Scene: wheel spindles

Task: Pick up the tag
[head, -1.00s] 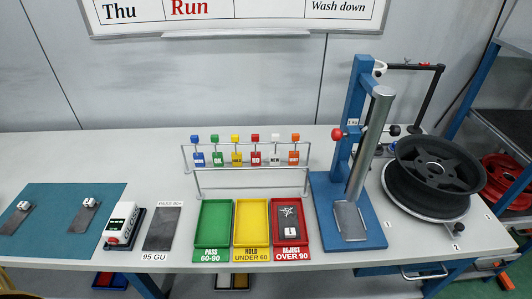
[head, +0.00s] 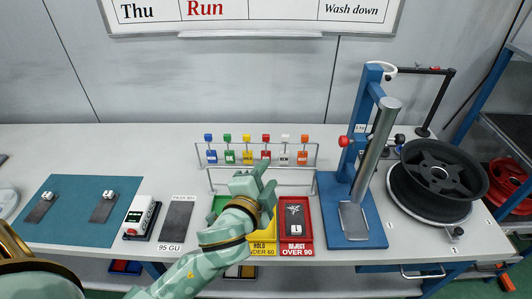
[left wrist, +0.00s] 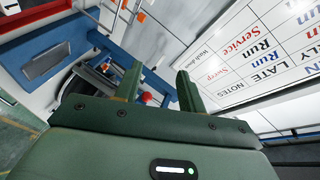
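Small coloured tags hang in a row on the wire rack (head: 316,172): a blue tag (head: 211,156), a green tag (head: 230,156), a yellow tag (head: 248,157), a red tag (head: 266,155), a white tag (head: 302,158) and others, each under a coloured block. My left gripper (head: 266,175) is in front of the rack's middle and right part, over the trays. Its two fingers stand apart with nothing between them in the left wrist view (left wrist: 158,82). It hides part of the rack's lower rail. My right gripper is not in view.
A green tray, a yellow tray (head: 262,248) and a red tray (head: 309,235) lie below the rack, the first two partly covered by my arm. A dark plate (head: 294,213) lies in the red tray. A blue press stand (head: 362,105) and a wheel (head: 440,175) stand at right.

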